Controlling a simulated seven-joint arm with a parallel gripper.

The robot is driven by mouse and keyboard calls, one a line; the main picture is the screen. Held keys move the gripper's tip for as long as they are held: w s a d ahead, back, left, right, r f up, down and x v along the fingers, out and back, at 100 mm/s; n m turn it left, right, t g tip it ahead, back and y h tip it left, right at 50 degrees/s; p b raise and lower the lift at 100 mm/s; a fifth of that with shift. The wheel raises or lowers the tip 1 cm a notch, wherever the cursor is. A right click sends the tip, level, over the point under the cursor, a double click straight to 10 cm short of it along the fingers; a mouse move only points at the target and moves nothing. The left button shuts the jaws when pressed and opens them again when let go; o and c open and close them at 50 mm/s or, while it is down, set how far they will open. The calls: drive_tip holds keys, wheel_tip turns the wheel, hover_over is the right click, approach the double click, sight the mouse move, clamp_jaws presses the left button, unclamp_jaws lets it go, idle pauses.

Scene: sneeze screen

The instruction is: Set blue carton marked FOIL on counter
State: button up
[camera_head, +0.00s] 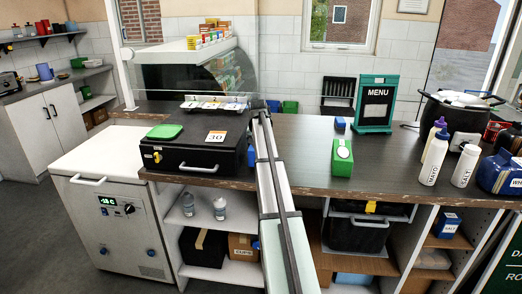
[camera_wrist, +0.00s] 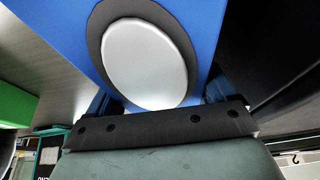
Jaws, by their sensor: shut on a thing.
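A blue carton (camera_wrist: 210,25) with a white oval in a dark ring fills the upper middle of the wrist view. My gripper (camera_wrist: 158,98) is shut on it, with a finger at each side. No FOIL lettering is readable. In the head view a small blue part of the carton (camera_head: 251,157) shows between the black case and my arm, which hides the rest and my gripper. The dark counter (camera_head: 300,150) lies around it. I cannot tell whether the carton touches the counter.
A black case (camera_head: 195,160) with a 30 tag is close left of the carton. A green carton (camera_head: 342,157) stands to the right, before a MENU board (camera_head: 376,105). White bottles (camera_head: 434,160) stand farther right. A glass screen (camera_head: 235,70) rises at back left. Bare counter lies right of the green carton.

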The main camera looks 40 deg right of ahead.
drive_tip(key=shift+f, duration=1.15)
drive_tip(key=shift+f, duration=0.15)
drive_tip(key=o, duration=1.2)
drive_tip(key=v, duration=1.2)
